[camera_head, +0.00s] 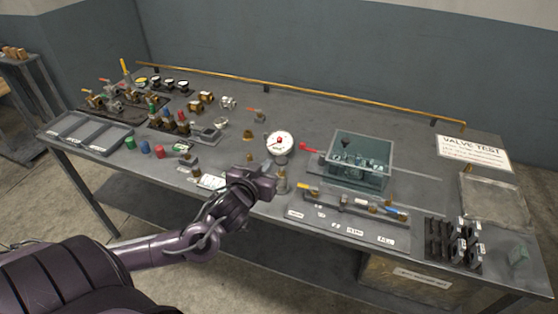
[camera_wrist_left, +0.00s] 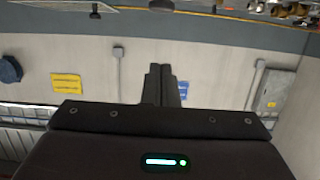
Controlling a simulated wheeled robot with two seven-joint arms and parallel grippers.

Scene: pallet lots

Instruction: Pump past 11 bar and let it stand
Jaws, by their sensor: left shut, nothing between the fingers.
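A round white pressure gauge (camera_head: 280,143) with a red mark at its centre stands near the middle of the bench; its reading is too small to tell. A red lever handle (camera_head: 309,150) sticks out to the left of a clear glass tank (camera_head: 362,160) with several small fittings in it. My left gripper (camera_head: 268,182) is shut and empty, in front of and below the gauge in the head view, apart from the red handle. Its closed fingers show in the left wrist view (camera_wrist_left: 162,85), pointing at a far wall. My right gripper is not in view.
A row of valves with yellow and blue handles (camera_head: 352,201) lies in front of the tank. Black racks (camera_head: 440,240) and an empty metal tray (camera_head: 490,200) are at the right. Grey trays (camera_head: 90,133) and several valves fill the left; the back middle is clear.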

